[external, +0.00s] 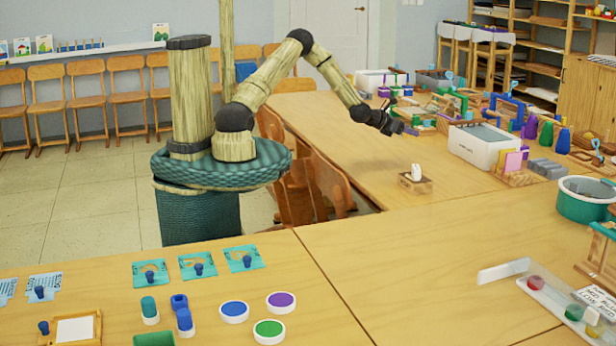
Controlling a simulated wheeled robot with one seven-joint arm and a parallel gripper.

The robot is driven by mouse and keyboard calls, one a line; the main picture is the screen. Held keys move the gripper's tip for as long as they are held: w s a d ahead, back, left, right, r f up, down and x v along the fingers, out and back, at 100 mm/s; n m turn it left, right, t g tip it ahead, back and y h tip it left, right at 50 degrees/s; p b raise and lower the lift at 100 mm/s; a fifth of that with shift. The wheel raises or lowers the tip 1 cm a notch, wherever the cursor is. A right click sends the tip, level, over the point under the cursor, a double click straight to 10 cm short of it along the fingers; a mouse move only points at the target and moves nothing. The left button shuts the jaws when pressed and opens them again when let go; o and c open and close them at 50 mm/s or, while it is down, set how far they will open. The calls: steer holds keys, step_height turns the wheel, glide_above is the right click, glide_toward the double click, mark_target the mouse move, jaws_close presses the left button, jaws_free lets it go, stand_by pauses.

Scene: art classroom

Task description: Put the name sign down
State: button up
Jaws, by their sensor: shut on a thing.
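My gripper (396,128) hangs in the air above the far table (345,140), at the end of my outstretched arm. It is dark and small in the external view. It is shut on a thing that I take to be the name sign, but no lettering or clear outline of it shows. The gripper is left of the crowded right part of that table. Below it and a little to the right, apart from it, a small wooden block with a white piece (416,174) stands on the table.
The table is bare left of and below my gripper. To the right are a white bin (482,146), purple and green cones (546,136) and several craft items. Chairs (330,184) stand against the table's left side. A nearer table (400,250) holds paint pots and cards.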

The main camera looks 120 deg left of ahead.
glide_above(405, 160)
steer(key=f, duration=0.5)
steer(key=shift+d+f, duration=0.25)
steer(key=shift+f, duration=0.1)
steer(key=shift+f, duration=1.75)
steer(key=shift+f+b, duration=0.2)
steer(key=shift+b, duration=0.1)
steer(key=o, duration=1)
steer(key=shift+c, duration=0.2)
steer(key=shift+r, duration=0.1)
